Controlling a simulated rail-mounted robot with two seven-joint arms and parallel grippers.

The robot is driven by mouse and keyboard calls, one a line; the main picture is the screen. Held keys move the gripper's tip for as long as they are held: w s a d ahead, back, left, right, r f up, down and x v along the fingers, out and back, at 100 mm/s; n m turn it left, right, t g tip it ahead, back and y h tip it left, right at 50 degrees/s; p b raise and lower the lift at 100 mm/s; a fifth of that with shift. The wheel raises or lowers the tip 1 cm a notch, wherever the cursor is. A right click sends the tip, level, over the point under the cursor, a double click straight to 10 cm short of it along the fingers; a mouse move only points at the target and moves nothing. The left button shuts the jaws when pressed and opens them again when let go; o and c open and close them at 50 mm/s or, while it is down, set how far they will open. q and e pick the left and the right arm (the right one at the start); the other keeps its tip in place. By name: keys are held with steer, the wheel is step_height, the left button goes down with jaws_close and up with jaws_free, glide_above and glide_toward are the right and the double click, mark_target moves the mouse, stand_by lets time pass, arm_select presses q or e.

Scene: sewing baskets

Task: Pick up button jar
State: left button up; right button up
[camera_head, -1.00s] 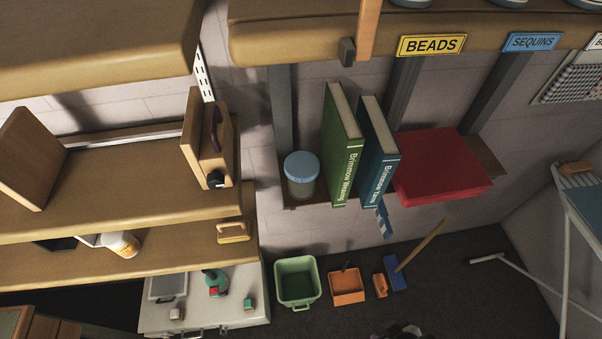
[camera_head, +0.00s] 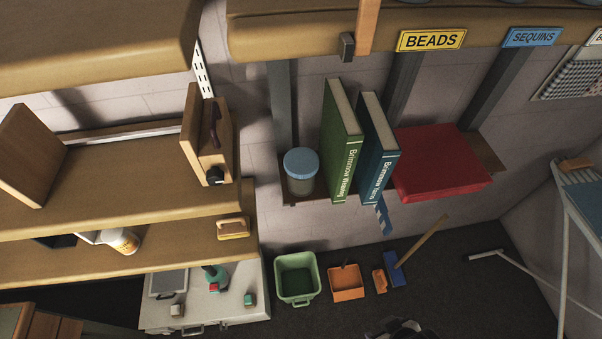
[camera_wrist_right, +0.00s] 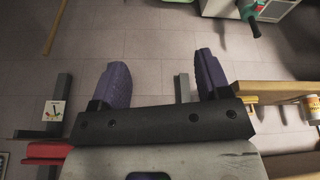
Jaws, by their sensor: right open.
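The button jar (camera_head: 301,174), a clear jar with a blue lid, stands upright on a small wall shelf in the head view, left of the green book (camera_head: 341,145). Its contents are not clear. My right gripper (camera_wrist_right: 164,78) is open in the right wrist view, with two purple fingers apart and nothing between them. The jar cannot be made out in that view. A dark part at the bottom edge of the head view is probably my right gripper, well below and right of the jar. My left gripper is not in view.
A blue book (camera_head: 378,150) and a red box (camera_head: 441,163) stand right of the green book. A wooden shelf unit (camera_head: 120,200) is left of the jar. A green bin (camera_head: 297,279) and orange box (camera_head: 346,283) are on the floor.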

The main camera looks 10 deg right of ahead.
steer(key=o, duration=0.5)
steer(key=shift+w, duration=0.1)
